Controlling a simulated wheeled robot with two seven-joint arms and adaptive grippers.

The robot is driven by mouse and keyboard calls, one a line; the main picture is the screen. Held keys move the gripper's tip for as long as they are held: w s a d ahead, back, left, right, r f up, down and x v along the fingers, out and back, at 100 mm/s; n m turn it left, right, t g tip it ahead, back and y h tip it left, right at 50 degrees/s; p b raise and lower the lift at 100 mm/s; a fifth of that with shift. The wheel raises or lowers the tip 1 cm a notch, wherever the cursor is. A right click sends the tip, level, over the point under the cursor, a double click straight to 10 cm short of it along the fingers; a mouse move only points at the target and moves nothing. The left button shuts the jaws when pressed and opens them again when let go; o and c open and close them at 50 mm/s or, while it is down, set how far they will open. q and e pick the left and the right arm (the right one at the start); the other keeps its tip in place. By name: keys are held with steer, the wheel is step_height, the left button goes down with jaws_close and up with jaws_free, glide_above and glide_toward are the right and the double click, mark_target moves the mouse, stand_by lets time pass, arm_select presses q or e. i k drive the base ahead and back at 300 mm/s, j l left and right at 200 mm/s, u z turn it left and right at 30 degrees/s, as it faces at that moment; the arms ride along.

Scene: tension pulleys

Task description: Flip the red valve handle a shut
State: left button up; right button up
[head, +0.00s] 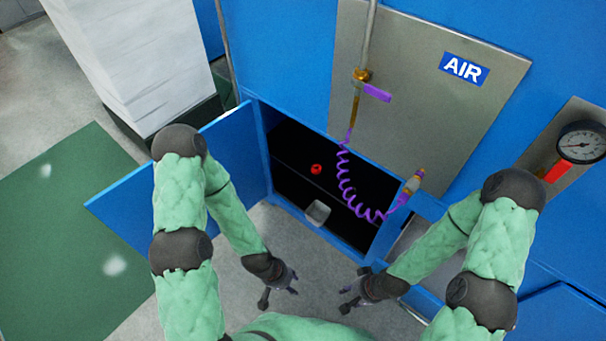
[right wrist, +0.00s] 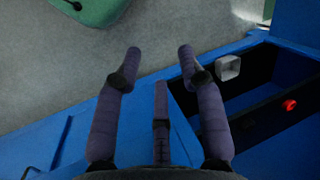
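A red bar that looks like a valve handle (head: 557,172) shows at the right edge of the head view, just below a round gauge on a grey panel. Its pivot is too small to make out. A purple handle (head: 377,92) sticks out to the right from a brass valve on the pipe. My left gripper (head: 279,299) is open and empty, low in front of the cabinet. My right gripper (head: 350,292) is also open and empty, facing it; its spread fingers show in the right wrist view (right wrist: 159,52). Both are well away from the handles.
The blue cabinet's door (head: 130,195) stands open at left. Inside are a red ring-like part (head: 316,169) and a pale block (head: 317,212). A coiled purple hose (head: 350,190) hangs across the opening. The gauge (head: 581,143) and AIR sign (head: 464,69) are on the wall.

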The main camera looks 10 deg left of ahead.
mark_target(562, 165)
steer(key=z, duration=1.45)
